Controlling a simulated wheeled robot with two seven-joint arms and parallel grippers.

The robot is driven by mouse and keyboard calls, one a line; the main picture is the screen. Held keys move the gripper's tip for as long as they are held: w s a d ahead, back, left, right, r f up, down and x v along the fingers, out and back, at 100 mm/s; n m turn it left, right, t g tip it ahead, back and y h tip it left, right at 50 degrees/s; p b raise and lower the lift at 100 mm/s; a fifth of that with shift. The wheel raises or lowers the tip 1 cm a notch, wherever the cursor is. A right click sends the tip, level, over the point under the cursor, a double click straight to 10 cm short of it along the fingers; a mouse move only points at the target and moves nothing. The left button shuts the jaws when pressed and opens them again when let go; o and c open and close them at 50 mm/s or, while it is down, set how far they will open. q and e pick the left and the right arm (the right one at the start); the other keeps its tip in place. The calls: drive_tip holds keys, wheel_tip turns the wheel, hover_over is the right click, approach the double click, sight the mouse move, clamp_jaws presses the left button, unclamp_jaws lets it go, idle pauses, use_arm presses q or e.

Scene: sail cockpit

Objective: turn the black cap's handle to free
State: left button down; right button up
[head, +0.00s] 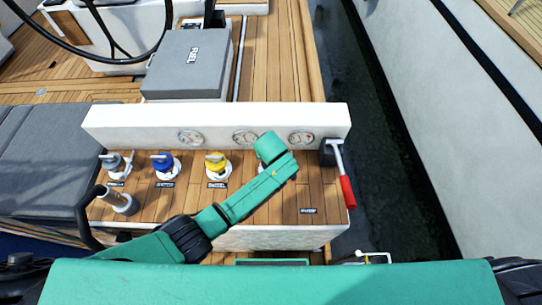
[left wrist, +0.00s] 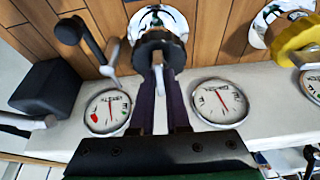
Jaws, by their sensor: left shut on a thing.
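The black cap (left wrist: 160,40) sits on a round white plate on the wooden deck in the left wrist view. My left gripper (left wrist: 162,65) reaches in over it with dark fingers on either side of its handle, shut on it. The handle shows as a pale piece between the fingers; how far it is turned I cannot tell. In the head view my green left arm hides most of the black cap and the fingertips. The yellow cap (head: 217,162) stands just left of it, and shows in the left wrist view (left wrist: 296,38). My right gripper is not in view.
The blue cap (head: 165,163) and a grey cap (head: 113,162) stand further left. A white ledge with round gauges (head: 190,137) runs behind. A red-handled lever (head: 346,190) stands at the right edge. A black-knobbed lever (left wrist: 69,31) stands close beside the gripper.

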use_arm(q)
drive_tip(key=shift+n, duration=0.4)
drive_tip(key=c, duration=0.9)
unclamp_jaws()
drive_tip(key=v, duration=1.4)
drive_tip(key=shift+s+d+r, duration=0.1)
drive_tip(key=shift+s+r, duration=0.1)
